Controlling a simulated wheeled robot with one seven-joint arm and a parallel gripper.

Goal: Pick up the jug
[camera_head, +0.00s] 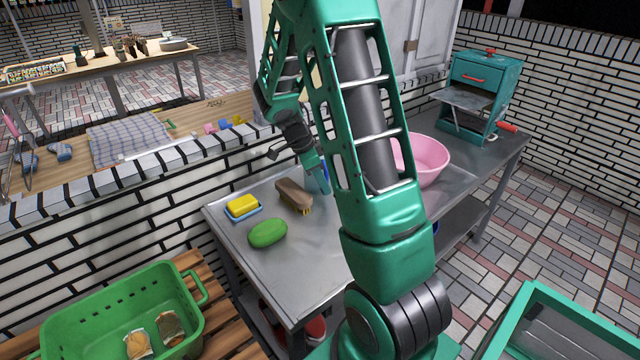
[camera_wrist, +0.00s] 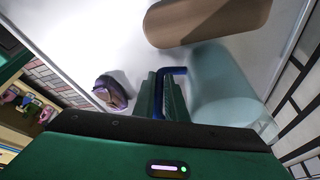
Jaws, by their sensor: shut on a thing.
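The jug has a pale blue, translucent body (camera_wrist: 222,85) and a dark blue handle (camera_wrist: 178,71) in the wrist view. My gripper (camera_wrist: 162,92) has its two green fingers shut on that handle, with the jug's body just to the right of them. In the head view my gripper (camera_head: 312,172) is over the metal table, and only a sliver of the jug (camera_head: 324,170) shows beside it. My arm hides the rest. I cannot tell whether the jug touches the table.
On the metal table (camera_head: 310,240) are a brush (camera_head: 293,195), a yellow sponge (camera_head: 242,205), a green oval object (camera_head: 267,233) and a pink basin (camera_head: 428,160). A teal machine (camera_head: 477,85) stands at the far end. A brick ledge (camera_head: 190,152) runs behind. A green crate (camera_head: 75,318) is lower left.

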